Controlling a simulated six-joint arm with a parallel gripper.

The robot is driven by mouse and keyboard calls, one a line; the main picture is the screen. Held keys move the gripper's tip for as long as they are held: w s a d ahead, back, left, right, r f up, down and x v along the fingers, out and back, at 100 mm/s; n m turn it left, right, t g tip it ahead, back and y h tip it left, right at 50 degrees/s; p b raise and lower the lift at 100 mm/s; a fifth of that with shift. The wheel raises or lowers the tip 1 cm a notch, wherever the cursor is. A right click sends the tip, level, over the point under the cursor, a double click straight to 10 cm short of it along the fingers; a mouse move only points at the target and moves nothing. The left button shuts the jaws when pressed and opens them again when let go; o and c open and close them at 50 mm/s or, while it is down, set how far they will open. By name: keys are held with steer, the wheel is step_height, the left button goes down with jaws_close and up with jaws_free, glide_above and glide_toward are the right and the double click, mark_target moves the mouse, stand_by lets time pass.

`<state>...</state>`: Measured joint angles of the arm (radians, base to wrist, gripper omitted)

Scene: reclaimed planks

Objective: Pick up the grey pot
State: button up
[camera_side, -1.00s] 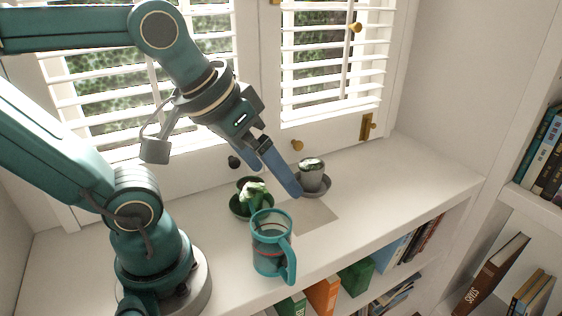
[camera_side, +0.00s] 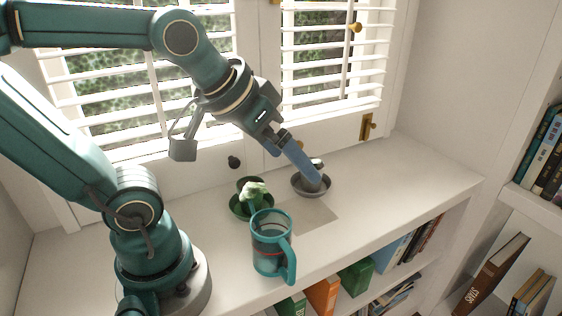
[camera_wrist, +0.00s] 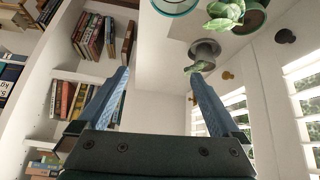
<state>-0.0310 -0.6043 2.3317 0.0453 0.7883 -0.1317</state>
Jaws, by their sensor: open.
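The grey pot is mostly hidden behind my gripper (camera_side: 312,178) in the side view; only a bit of its top (camera_side: 318,163) shows. Its grey saucer (camera_side: 326,190) sits on the white sill. In the wrist view the grey pot (camera_wrist: 205,48) holds a small green plant and appears beyond the right fingertip, not centred between the fingers. My gripper (camera_wrist: 159,75) is open with its blue fingers apart and nothing between them. I cannot tell whether a finger touches the pot.
A teal mug (camera_side: 268,245) stands at the sill's front edge. A green pot with a plant (camera_side: 252,195) stands left of the grey pot. A brass knob (camera_side: 297,146) and window shutters are behind. Books fill shelves below. The sill's right part is clear.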

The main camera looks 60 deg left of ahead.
steer(key=w+a+n+y, duration=0.15)
steer(key=w+a, duration=0.25)
steer(key=w, duration=0.4)
steer(key=w+a+f+n+g, duration=0.1)
steer(key=w+a+f, duration=0.1)
steer(key=a+f, duration=0.1)
steer(key=w+a+f+n+g, duration=0.1)
steer(key=w+a+f, duration=0.1)
steer(key=a+f, duration=0.1)
steer(key=w+a+f+n+g, duration=0.1)
steer(key=w+a+f, duration=0.1)
steer(key=a+f, duration=0.2)
steer(key=shift+w+f+n+y, duration=0.2)
steer(key=shift+f+n+y, duration=0.05)
steer(key=shift+f+y, duration=0.1)
steer(key=shift+a+f, duration=0.25)
steer(key=shift+f, duration=0.4)
steer(key=shift+x, duration=2.05)
jaws_close()
step_height(320, 180, up, 13)
